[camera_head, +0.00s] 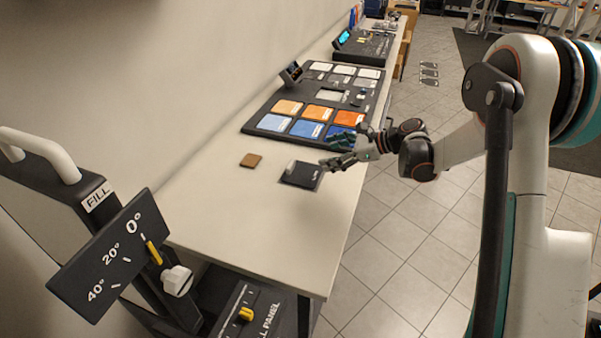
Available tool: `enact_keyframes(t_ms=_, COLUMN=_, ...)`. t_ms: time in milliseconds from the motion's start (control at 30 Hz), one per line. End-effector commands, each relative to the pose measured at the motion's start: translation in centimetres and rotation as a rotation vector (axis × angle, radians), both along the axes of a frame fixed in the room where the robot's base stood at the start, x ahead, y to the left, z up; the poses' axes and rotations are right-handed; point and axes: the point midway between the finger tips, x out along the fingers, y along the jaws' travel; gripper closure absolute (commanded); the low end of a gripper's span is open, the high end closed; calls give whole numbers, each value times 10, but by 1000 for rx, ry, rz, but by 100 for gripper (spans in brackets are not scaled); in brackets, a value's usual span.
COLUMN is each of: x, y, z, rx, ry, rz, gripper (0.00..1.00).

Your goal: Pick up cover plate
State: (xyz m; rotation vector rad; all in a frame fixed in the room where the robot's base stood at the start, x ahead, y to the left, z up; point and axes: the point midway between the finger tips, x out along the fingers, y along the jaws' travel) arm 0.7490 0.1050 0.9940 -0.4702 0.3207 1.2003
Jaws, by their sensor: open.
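A dark, flat, square plate (302,176) with small pale marks lies on the white table near its right edge; it looks like the cover plate. A small pale piece (290,166) shows at its left side. My gripper (332,153) is open, with its fingers pointing left, just beyond and to the right of the dark plate. It appears empty. I cannot tell how high the fingers are above the table or whether they touch the plate.
The long white table (240,215) is bare in front.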

Motion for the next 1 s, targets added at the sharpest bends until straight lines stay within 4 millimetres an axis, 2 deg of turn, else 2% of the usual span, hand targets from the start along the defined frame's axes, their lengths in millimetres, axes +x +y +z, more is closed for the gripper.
enact_keyframes(t_ms=33, x=6, y=0, z=-13, rx=38, ry=30, rz=-12, gripper=27)
enact_keyframes(t_ms=100, x=12, y=0, z=-25, rx=84, ry=67, rz=-25, gripper=27)
enact_keyframes(t_ms=367, x=20, y=4, z=-46, rx=164, ry=135, rz=-43, gripper=27)
enact_keyframes(t_ms=700, x=38, y=56, z=-70, rx=165, ry=136, rz=-42, gripper=27)
enact_keyframes(t_ms=833, x=43, y=69, z=-75, rx=164, ry=135, rz=-43, gripper=27)
enact_keyframes(t_ms=1000, x=46, y=76, z=-78, rx=164, ry=135, rz=-45, gripper=27)
